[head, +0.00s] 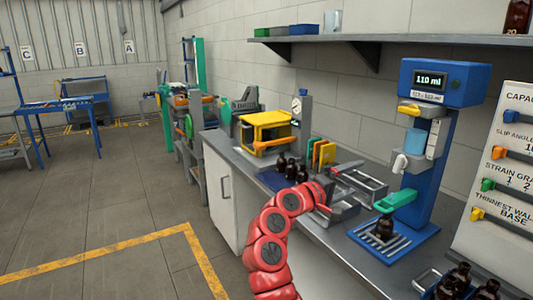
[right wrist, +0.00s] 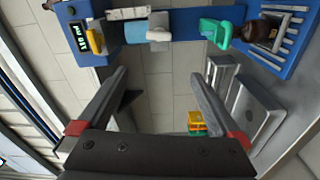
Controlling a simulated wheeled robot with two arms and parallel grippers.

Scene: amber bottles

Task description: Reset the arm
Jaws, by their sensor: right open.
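My red right arm (head: 268,245) reaches up over the counter from the bottom middle of the head view. Its gripper (head: 345,203) is over the counter, left of the blue filling machine (head: 428,160). In the right wrist view the two fingers of this gripper (right wrist: 160,76) are wide apart with nothing between them. An amber bottle (head: 385,226) stands on the machine's slotted blue base, below the green part; it also shows in the right wrist view (right wrist: 257,32). My left gripper is not in view.
Several dark bottles (head: 291,168) stand on a blue mat by a yellow machine (head: 266,131). More bottles (head: 456,280) sit at the lower right. A white board with coloured clips (head: 505,170) stands at right. A shelf (head: 400,38) runs above. The floor at left is clear.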

